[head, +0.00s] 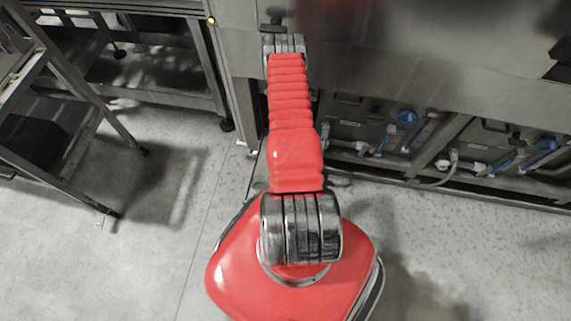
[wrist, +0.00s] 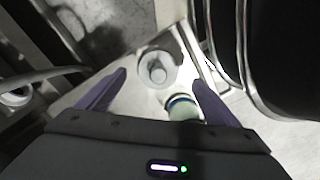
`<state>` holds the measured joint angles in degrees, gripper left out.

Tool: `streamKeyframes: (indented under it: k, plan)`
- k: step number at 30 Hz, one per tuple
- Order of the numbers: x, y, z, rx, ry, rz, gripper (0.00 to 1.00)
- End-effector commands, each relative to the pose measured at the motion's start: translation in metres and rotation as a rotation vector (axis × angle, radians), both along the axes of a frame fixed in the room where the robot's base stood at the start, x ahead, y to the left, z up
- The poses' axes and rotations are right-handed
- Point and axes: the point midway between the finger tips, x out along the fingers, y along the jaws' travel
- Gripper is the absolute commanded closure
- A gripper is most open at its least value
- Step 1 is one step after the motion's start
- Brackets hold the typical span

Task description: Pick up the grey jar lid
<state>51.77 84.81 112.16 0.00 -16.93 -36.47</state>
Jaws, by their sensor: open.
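The grey jar lid (wrist: 146,67) shows in the wrist view as a pale round disc with a raised knob in its middle. It lies on a light surface, beyond and between the fingertips of my gripper (wrist: 160,82). My gripper is open, with its two purple fingers spread and nothing held between them. A small round pale-green jar-like thing with a blue rim (wrist: 182,108) sits nearer, beside the right finger and partly hidden by the gripper body. In the head view my arm hides the lid, and the fingers cannot be made out.
In the wrist view a large dark rounded body with metal bands (wrist: 285,60) stands close on the right. A grey pipe (wrist: 50,73) runs at the left. In the head view a steel machine (head: 420,60) stands ahead, and a metal cart (head: 70,75) stands left, with clear floor between.

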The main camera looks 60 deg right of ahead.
Motion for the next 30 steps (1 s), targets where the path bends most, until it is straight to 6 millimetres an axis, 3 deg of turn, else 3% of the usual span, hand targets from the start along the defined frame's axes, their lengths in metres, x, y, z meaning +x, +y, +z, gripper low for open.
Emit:
streamKeyframes:
  k: [16,30]
  plan:
    - [0.0,0.0,-0.01,0.0,0.0,0.0,0.15]
    - [0.003,-0.003,-0.054,0.0,0.001,0.0,0.15]
